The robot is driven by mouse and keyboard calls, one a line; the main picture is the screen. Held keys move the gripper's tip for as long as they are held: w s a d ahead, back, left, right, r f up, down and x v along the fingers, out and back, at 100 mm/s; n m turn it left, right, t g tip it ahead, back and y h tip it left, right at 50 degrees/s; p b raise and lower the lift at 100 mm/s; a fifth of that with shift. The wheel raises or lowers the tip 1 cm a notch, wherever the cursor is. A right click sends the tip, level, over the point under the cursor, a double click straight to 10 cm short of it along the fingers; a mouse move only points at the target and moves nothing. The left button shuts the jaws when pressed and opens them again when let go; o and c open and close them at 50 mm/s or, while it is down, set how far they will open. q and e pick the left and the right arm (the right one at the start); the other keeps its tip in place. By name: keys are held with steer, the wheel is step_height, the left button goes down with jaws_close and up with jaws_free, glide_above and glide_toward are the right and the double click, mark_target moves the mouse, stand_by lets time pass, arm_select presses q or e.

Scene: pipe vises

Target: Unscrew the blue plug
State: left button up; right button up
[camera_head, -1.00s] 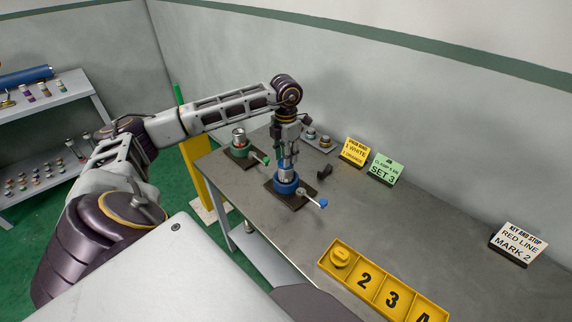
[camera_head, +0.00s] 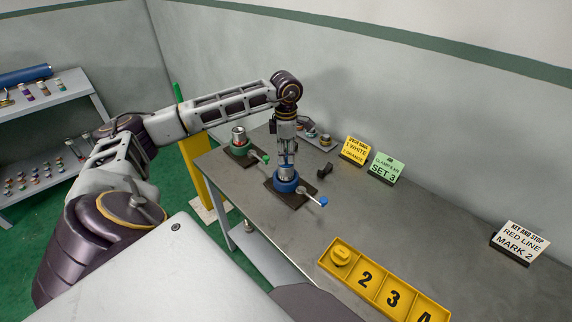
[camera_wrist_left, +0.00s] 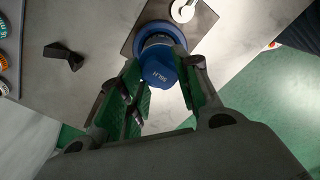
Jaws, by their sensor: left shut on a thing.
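My left gripper (camera_head: 286,158) points down and is shut on the plug, above the blue vise (camera_head: 286,186). A silver pipe (camera_head: 286,175) stands upright in that vise, just under the fingers. I cannot tell whether the plug is still threaded in the pipe. The vise has a lever with a blue knob (camera_head: 323,201). My right gripper is not in view.
A green vise (camera_head: 240,150) with a metal fitting stands to the left. A black piece (camera_head: 324,169) lies right of the blue vise. A yellow numbered tray (camera_head: 380,288) is at the front, sign cards (camera_head: 385,170) at the back. The table's right middle is clear.

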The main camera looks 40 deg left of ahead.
arm_select(q)
steer(key=shift+m, duration=1.9)
steer(key=o, duration=1)
steer(key=shift+o, duration=0.2)
steer(key=shift+r+p, duration=0.55)
steer(key=shift+r, duration=0.6)
steer(key=shift+n, duration=0.3)
